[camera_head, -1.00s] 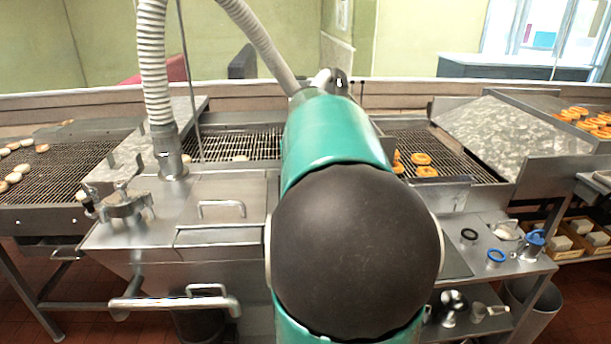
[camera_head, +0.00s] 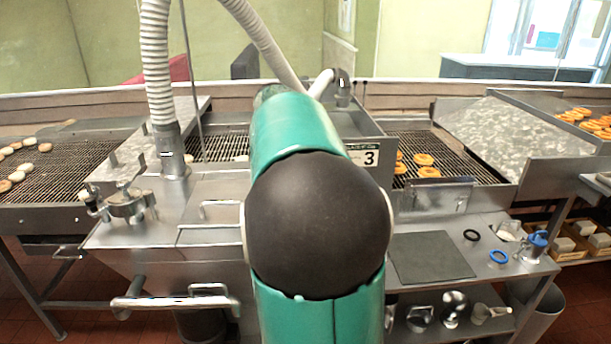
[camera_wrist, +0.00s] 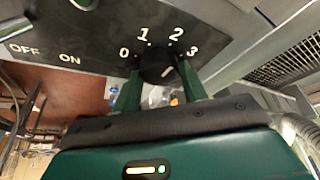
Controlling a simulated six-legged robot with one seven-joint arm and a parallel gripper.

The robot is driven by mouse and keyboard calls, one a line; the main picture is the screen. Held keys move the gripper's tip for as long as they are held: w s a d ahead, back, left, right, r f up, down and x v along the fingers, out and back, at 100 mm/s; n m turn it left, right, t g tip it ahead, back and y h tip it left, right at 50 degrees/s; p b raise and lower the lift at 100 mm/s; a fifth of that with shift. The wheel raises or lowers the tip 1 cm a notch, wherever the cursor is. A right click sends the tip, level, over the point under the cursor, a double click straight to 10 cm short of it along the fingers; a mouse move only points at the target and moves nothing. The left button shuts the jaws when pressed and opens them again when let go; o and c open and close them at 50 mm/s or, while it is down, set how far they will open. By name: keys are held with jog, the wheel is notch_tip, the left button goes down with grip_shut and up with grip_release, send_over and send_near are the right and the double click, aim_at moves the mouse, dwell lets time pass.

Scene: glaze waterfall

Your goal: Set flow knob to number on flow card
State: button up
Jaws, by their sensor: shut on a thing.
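The flow card (camera_head: 365,158) in the head view is white with a black 3, on the metal housing just right of my arm. In the wrist view the dark flow knob (camera_wrist: 156,62) sits on a black panel (camera_wrist: 95,32) with the numbers 0, 1, 2 and 3 around it. A short white mark shows on the knob's lower right side; I cannot tell exactly which number it is set to. My gripper (camera_wrist: 159,72) is shut on the knob, with one green finger on each side. In the head view my arm hides the knob and gripper.
The panel also has OFF and ON labels. A ribbed hose (camera_head: 157,75) stands left of my arm. A conveyor (camera_head: 455,165) with orange-brown doughnuts runs at the right. A steel side table (camera_head: 480,245) holds blue and black rings and a grey mat (camera_head: 432,258).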

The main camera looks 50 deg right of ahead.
jog(key=m+g, duration=0.1)
jog(key=m, duration=0.3)
jog(key=shift+w+g+y, duration=0.2)
jog(key=shift+g+y, duration=0.2)
jog(key=shift+f+m+g+y, duration=0.1)
jog(key=shift+m+g+y, duration=0.25)
jog(key=shift+m, duration=1.35)
jog(key=o, duration=1)
jog(key=shift+c, duration=0.2)
jog(key=v, duration=1.4)
jog(key=shift+d, duration=0.15)
